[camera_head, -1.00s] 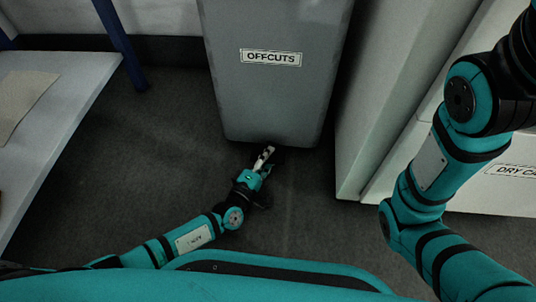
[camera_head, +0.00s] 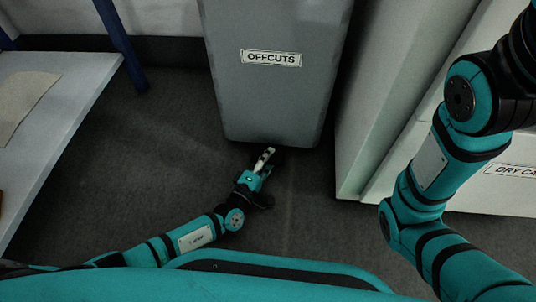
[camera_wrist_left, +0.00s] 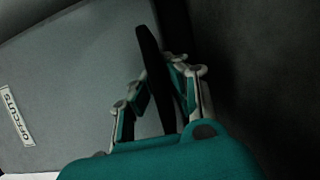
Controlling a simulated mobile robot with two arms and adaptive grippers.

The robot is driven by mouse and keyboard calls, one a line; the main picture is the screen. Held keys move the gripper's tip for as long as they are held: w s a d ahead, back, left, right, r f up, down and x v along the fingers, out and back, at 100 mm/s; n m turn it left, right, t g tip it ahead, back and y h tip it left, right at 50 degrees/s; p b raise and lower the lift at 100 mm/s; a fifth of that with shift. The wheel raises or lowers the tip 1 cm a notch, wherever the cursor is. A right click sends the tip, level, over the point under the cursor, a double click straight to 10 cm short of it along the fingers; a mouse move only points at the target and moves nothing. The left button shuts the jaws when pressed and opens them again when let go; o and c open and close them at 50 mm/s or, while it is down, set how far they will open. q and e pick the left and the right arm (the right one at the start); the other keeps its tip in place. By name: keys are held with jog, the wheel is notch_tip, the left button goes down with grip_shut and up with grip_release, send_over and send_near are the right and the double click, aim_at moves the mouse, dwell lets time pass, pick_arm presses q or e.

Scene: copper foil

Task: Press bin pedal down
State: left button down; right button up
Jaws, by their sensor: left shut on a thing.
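The grey bin (camera_head: 270,100) with its "OFFCUTS" label stands upright at the top middle of the head view. It also fills the left of the left wrist view (camera_wrist_left: 70,90). My left gripper (camera_head: 265,157) is low at the bin's bottom front edge. In the left wrist view the fingers of my left gripper (camera_wrist_left: 160,88) are on either side of a long dark bar, the bin pedal (camera_wrist_left: 149,55), and are shut on it. In the head view the pedal is hard to make out in the shadow under the bin. My right gripper is out of view.
A pale cabinet (camera_head: 385,100) stands close to the bin's right, with a white "DRY CA…" unit (camera_head: 490,195) beyond it. A bench (camera_head: 70,105) with a blue leg (camera_head: 122,45) is at left. Dark floor (camera_head: 150,150) is clear between bench and bin.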

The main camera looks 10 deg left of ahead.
pick_arm(q)
jog(key=shift+a+f, duration=0.1)
jog(key=shift+f, duration=0.55)
jog(key=c, duration=1.4)
grip_release()
jog(key=shift+w, duration=0.1)
jog(key=v, duration=0.7)
jog(key=shift+s+r, duration=0.1)
jog(key=shift+s, duration=0.15)
